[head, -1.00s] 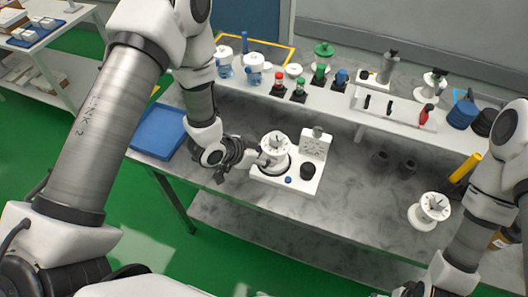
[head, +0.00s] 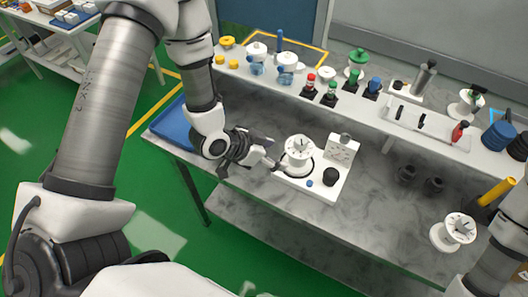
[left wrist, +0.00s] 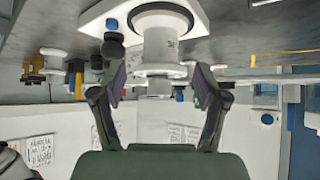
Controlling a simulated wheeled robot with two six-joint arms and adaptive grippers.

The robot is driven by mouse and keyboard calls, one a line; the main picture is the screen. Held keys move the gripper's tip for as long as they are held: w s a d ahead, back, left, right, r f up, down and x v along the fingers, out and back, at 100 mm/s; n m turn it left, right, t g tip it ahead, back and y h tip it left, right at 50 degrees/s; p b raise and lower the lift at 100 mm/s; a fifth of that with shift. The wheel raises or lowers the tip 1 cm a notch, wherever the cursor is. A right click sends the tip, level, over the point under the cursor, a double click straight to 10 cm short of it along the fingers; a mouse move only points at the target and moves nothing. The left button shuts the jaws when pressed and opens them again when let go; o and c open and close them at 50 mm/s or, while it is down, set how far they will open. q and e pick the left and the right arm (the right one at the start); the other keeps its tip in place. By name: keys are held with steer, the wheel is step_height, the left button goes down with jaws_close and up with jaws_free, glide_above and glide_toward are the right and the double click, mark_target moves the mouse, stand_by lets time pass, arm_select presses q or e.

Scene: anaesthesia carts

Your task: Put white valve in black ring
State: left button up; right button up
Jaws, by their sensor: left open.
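The white valve (head: 299,148), a spool with a slotted round top, stands upright on the white fixture (head: 322,190). The black ring (head: 312,170) shows around its foot, and the valve appears seated in it. In the left wrist view the valve (left wrist: 160,45) reaches from the black ring (left wrist: 140,18), picture upside down. My left gripper (head: 273,163) is open, just left of the valve in the head view. Its spread fingers (left wrist: 160,77) lie either side of the valve's flange in the wrist view, with gaps visible. My right gripper is out of view.
The fixture also carries an upright white block (head: 342,150) and a black knob (head: 330,177). A second white spool (head: 453,232) stands to the right. Black cups (head: 407,173) stand between. A shelf behind (head: 370,118) holds several bottles and parts. A blue tray (head: 172,122) lies left.

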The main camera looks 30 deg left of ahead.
arm_select(q)
steer(key=v, duration=0.6)
steer(key=s+a+f+n+g+y, duration=0.3)
steer(key=s+f+n+g+y, duration=0.2)
steer(key=s+f, duration=1.3)
step_height(320, 180, down, 2)
steer(key=n+g, duration=0.2)
steer(key=n, duration=0.1)
steer(key=shift+s+y, duration=0.3)
steer(key=shift+s, duration=0.1)
steer(key=shift+w, duration=0.15)
